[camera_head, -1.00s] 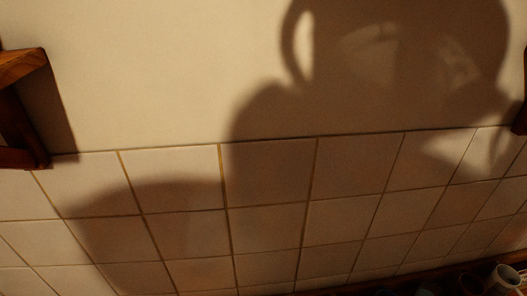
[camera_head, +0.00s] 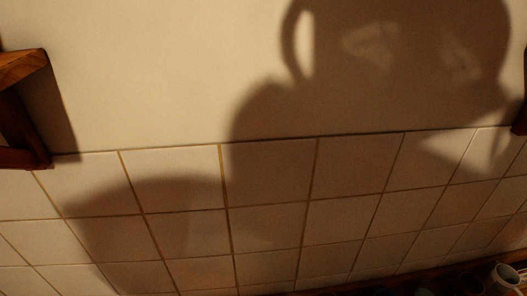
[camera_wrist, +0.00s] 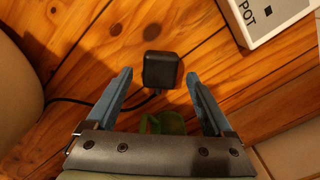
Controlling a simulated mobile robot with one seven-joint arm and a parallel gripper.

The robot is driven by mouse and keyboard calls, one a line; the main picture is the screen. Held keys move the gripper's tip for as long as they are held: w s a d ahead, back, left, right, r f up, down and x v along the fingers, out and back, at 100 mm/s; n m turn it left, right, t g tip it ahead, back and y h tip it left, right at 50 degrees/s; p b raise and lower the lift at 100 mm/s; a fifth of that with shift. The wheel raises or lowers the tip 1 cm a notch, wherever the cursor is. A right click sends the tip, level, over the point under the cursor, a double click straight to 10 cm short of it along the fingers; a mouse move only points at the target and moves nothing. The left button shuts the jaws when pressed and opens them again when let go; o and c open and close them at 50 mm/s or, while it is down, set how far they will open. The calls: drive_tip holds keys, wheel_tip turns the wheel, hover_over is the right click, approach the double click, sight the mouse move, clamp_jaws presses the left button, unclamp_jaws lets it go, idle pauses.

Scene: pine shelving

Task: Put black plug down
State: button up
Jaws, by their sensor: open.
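The black plug (camera_wrist: 160,70) lies on the pine boards (camera_wrist: 190,45) in the wrist view, with a dark cable running from it to the left. My gripper (camera_wrist: 160,88) is open, with one blue finger on each side of the plug and clear gaps between. Neither the plug nor my gripper shows in the head view.
A white box marked "POT" (camera_wrist: 262,20) is at the top right of the wrist view. A green object (camera_wrist: 165,123) lies between the fingers near the palm. A pale rounded form (camera_wrist: 15,95) fills the left edge. The head view shows a tiled wall (camera_head: 270,180) and a white mug (camera_head: 503,275).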

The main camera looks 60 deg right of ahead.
wheel_tip(320, 180, up, 12)
drive_tip(key=shift+f+b, duration=0.2)
drive_tip(key=shift+b, duration=0.2)
idle(0.5)
